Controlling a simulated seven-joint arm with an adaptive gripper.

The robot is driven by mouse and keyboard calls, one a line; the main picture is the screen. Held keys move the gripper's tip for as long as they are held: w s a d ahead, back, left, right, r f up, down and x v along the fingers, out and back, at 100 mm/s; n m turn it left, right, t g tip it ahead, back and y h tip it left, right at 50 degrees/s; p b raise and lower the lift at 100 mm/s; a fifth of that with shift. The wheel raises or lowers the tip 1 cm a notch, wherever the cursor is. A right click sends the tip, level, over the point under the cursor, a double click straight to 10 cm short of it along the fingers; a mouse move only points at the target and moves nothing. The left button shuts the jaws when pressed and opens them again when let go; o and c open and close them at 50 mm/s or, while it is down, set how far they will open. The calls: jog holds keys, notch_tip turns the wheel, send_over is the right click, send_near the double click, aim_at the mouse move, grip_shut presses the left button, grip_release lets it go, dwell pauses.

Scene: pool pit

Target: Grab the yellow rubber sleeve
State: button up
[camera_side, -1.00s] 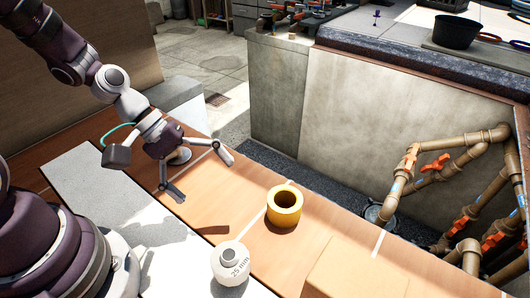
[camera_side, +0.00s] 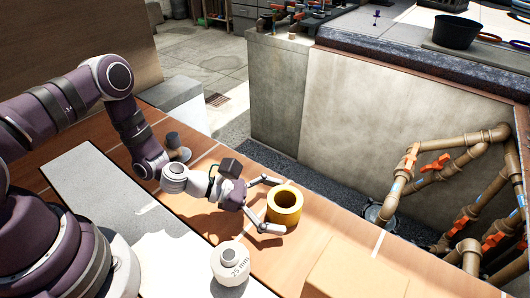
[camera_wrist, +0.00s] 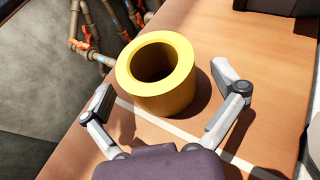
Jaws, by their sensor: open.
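The yellow rubber sleeve (camera_side: 285,206) is a short thick ring standing upright on the wooden bench, with its hole facing up. My gripper (camera_side: 277,204) is low over the bench at the sleeve's left, its fingers spread and pointing toward it. In the wrist view the sleeve (camera_wrist: 158,75) lies ahead of and between the two open fingers (camera_wrist: 165,97), with its near wall facing my palm. Nothing is held. Whether a fingertip touches the sleeve cannot be told.
A white weight marked 25 mm (camera_side: 231,264) stands in front of my gripper. A cardboard-coloured box (camera_side: 358,272) is at the front right. A small dark-topped cylinder (camera_side: 174,148) stands behind my arm. Beyond the bench edge is a pit with brown pipes (camera_side: 411,160).

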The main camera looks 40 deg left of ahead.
jog(key=shift+w+d+f, duration=0.15)
jog(key=shift+w+d, duration=0.05)
jog(key=shift+d, duration=0.1)
jog(key=c, duration=1.3)
